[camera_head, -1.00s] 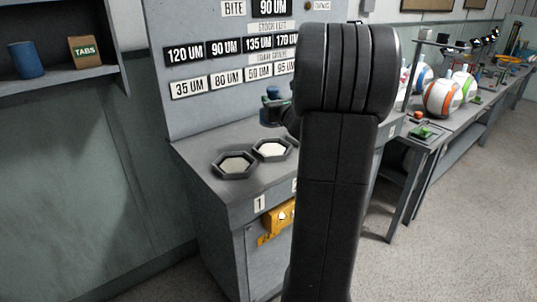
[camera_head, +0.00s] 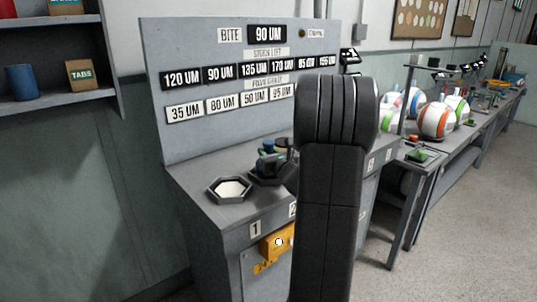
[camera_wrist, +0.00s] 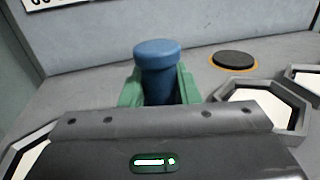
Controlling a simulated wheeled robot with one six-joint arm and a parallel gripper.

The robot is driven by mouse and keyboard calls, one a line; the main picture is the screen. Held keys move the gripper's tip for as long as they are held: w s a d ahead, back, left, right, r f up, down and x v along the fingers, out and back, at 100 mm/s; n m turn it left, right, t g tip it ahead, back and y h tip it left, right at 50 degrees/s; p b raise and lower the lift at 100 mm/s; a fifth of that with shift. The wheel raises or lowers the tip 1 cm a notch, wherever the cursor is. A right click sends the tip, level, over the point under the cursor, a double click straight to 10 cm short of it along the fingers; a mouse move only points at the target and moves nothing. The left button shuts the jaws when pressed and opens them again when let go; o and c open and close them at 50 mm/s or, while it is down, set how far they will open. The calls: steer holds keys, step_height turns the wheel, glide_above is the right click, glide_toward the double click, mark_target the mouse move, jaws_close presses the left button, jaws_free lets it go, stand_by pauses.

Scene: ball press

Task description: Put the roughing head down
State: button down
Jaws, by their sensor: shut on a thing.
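The roughing head appears to be the blue, round-topped piece (camera_wrist: 158,55) in the wrist view. My gripper (camera_wrist: 158,88) has green jaws shut around it, and the piece stands upright between them. In the head view my gripper (camera_head: 270,160) is over or at the second hexagonal tray (camera_head: 262,182), just right of the first tray (camera_head: 215,196). The lower end of the piece is hidden by the jaws and my wrist, so I cannot tell whether it touches the tray.
The first tray holds a pale pad. Another hexagonal tray (camera_wrist: 285,122) and a black disc with an orange ring (camera_wrist: 235,59) are to the right in the wrist view. A labelled panel (camera_head: 235,60) rises behind the counter. Striped balls (camera_head: 437,121) stand on a bench further right.

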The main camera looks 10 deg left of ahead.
steer(key=c, duration=1.1)
jaws_free()
steer(key=shift+f, duration=0.1)
steer(key=v, duration=1.2)
